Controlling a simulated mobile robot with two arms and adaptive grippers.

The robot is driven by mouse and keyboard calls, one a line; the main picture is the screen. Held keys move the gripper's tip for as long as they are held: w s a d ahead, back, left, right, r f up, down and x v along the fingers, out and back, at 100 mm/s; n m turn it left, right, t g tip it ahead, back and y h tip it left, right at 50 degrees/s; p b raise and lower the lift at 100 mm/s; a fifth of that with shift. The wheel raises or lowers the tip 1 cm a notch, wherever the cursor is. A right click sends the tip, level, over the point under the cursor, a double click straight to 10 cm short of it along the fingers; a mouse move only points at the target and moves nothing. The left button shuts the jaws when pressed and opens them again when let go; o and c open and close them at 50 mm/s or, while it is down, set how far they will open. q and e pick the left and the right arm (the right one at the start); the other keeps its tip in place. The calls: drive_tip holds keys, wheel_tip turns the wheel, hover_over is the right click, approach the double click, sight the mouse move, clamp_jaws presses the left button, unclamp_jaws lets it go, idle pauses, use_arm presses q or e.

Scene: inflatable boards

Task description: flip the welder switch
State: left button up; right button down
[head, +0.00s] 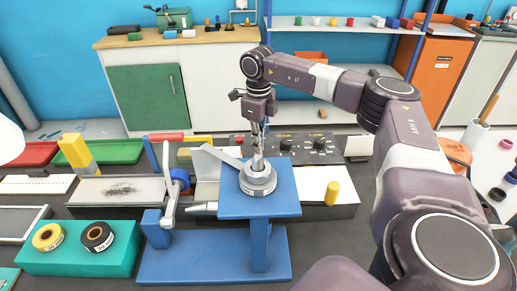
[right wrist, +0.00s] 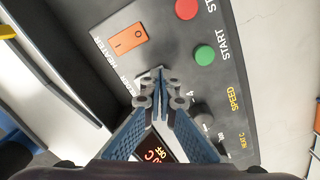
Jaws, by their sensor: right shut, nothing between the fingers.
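The dark control panel (head: 292,149) of the welder stands behind the blue stand in the head view. In the right wrist view the panel (right wrist: 232,110) fills the middle, with an orange rocker switch (right wrist: 127,41) beside a "HEATER" label. In the head view the right gripper (head: 258,148) points down, partly behind the stand's metal top.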

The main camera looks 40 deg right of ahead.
wheel_tip(320, 180, up, 3)
drive_tip(key=p, duration=0.2)
drive_tip(key=shift+f+p, duration=0.1)
drive_tip(key=shift+p, duration=0.2)
wheel_tip(320, 180, up, 3)
drive_tip(key=shift+f+p, duration=0.2)
drive_tip(key=shift+p, duration=1.05)
use_arm(q)
wheel_tip(320, 180, up, 6)
drive_tip(key=p, duration=0.1)
drive_tip(key=shift+a+r, duration=0.2)
use_arm(e)
drive_tip(key=shift+r, duration=0.8)
